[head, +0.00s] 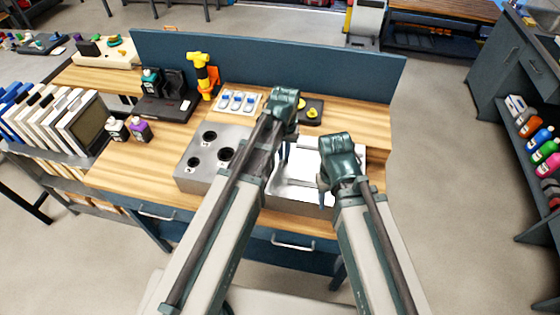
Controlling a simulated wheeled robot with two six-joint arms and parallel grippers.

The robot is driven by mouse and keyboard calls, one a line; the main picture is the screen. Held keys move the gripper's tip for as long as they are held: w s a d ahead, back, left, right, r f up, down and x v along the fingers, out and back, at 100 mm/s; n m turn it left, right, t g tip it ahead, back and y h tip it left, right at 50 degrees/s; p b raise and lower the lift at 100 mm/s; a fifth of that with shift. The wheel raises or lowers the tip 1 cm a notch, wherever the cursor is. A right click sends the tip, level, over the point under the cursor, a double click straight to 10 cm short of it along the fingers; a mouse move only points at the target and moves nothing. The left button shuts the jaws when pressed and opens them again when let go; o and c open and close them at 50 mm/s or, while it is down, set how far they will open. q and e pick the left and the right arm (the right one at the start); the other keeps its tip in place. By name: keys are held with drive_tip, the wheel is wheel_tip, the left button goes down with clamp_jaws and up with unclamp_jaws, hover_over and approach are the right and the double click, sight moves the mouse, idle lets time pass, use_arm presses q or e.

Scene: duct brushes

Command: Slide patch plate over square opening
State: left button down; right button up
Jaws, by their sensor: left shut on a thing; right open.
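The grey metal duct box (184,172) lies along the front of the bench, with several round holes in its left part. A bright silver plate (300,172), which looks like the patch plate, lies on the box's right part. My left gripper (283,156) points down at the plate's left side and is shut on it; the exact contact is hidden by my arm. My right gripper (323,190) is open near the plate's right front side. I cannot make out the square opening; the plate and my arms cover that area.
A tray of white-and-blue pieces (238,101) and a dark tray with yellow parts (311,112) sit behind the box. An orange-yellow tool (203,75) stands at the back left. A blue panel (300,68) closes off the bench's back. Bare wood (360,120) shows at right.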

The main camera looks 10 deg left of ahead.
sight(318, 167)
use_arm(q)
drive_tip(key=shift+d, duration=1.1)
drive_tip(key=shift+d, duration=0.2)
drive_tip(key=shift+s+d, duration=0.1)
drive_tip(key=shift+d, duration=1.25)
drive_tip(key=shift+d, duration=0.15)
drive_tip(key=shift+d, duration=1.35)
drive_tip(key=shift+d, duration=0.2)
drive_tip(key=shift+s+d, duration=0.1)
drive_tip(key=shift+d, duration=1.15)
drive_tip(key=shift+d, duration=0.35)
